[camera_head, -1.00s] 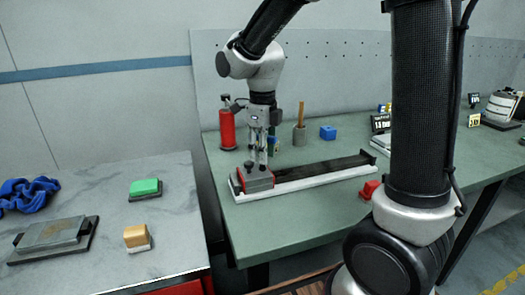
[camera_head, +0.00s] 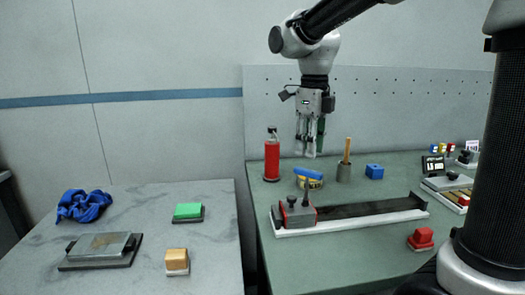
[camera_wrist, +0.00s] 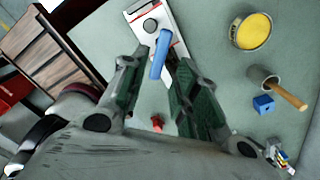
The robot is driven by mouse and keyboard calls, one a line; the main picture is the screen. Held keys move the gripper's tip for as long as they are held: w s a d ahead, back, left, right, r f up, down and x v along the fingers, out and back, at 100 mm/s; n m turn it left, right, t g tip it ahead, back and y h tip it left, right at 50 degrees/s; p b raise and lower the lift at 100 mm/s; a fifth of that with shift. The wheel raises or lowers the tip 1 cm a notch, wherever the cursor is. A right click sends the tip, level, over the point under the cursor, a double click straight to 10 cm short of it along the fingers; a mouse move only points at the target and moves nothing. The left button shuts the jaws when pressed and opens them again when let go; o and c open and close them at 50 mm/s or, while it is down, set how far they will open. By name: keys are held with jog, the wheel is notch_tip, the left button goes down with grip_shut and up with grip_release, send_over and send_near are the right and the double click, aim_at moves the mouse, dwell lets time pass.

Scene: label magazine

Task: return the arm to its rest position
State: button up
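My gripper (camera_head: 308,152) hangs upright above the green bench, fingers pointing down. In the wrist view the fingers (camera_wrist: 157,88) stand apart with nothing held between them. Below is the label magazine, a long pale base with a dark channel (camera_head: 370,210) and a red-and-grey block (camera_head: 296,212) at its left end. A blue bar (camera_head: 308,174) sits at the top of a grey post by this block. In the wrist view the blue bar (camera_wrist: 158,57) shows in the gap between the fingers, seemingly lower than the tips.
A red bottle (camera_head: 272,158), a yellow tin (camera_head: 315,184), a cup with a wooden handle (camera_head: 344,170) and a blue cube (camera_head: 374,171) stand behind the magazine. A red block (camera_head: 421,239) lies in front. The marble table (camera_head: 215,220) at left holds green and tan blocks. Air around the gripper is clear.

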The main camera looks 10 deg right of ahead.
jog(key=n, duration=0.3)
jog(key=shift+w+n, duration=0.15)
jog(key=shift+n, duration=0.25)
jog(key=n, duration=0.3)
jog(key=s+f+n, duration=0.1)
jog(key=n, duration=0.2)
jog(key=s+f+n, duration=0.1)
jog(key=n, duration=0.2)
jog(key=shift+d+f+n, duration=0.2)
jog(key=shift+d+n, duration=0.1)
jog(key=shift+d, duration=0.1)
jog(key=s+d+n+t, duration=0.4)
jog(key=s+d+n, duration=0.9)
jog(key=s, duration=0.4)
jog(key=shift+s+d+n, duration=0.15)
jog(key=shift+d+n, duration=0.15)
jog(key=shift+d, duration=0.25)
